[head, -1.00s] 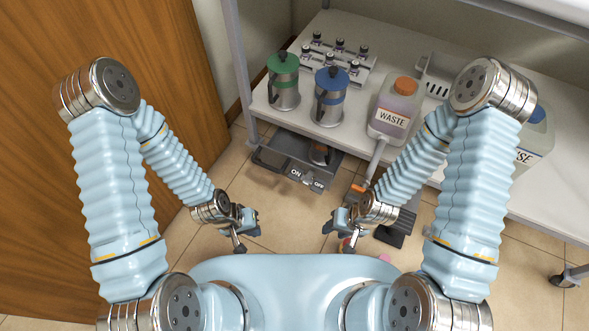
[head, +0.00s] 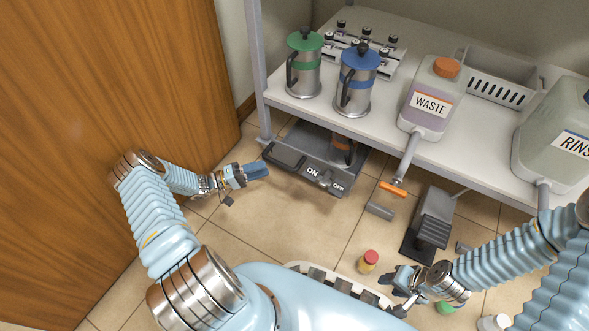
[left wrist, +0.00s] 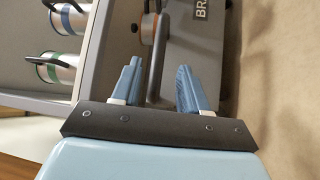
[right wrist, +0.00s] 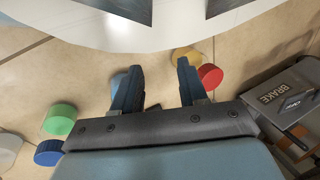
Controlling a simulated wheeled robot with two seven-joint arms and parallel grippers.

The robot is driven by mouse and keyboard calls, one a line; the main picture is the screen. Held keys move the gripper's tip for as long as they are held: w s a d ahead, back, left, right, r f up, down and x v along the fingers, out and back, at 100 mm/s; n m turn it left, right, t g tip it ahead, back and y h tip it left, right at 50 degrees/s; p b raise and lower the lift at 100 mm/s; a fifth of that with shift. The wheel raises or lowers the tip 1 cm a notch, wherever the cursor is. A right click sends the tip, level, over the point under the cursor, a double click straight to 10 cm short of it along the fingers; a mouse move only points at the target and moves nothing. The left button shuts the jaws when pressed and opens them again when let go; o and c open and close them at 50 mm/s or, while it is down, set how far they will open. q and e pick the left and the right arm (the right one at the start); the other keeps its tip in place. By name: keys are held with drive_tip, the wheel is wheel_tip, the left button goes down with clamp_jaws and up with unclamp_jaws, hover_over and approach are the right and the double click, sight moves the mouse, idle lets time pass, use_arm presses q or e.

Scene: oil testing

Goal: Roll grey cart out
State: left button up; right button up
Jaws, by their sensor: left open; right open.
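The grey cart (head: 283,95) stands in the upper middle and right of the head view, with grey posts and a pale shelf. Under its left front corner is a dark grey brake unit marked ON and OFF (head: 320,178). The left wrist view shows a grey panel with "BRA" lettering (left wrist: 197,40), partly cut off. My left gripper (head: 262,170) is open and empty, just left of the brake unit; whether they touch is unclear. My right gripper (head: 396,290) is open and empty, low over the floor. A panel marked BRAKE (right wrist: 285,92) shows right of it in its wrist view.
The shelf bears a green-banded canister (head: 305,70), a blue-banded canister (head: 355,85), a WASTE jug (head: 432,98) and a rinse jug (head: 560,130). A wooden panel (head: 100,80) rises at left.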

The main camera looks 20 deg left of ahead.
sight(279, 162)
use_arm(q)
drive_tip(key=x, duration=0.7)
clamp_jaws()
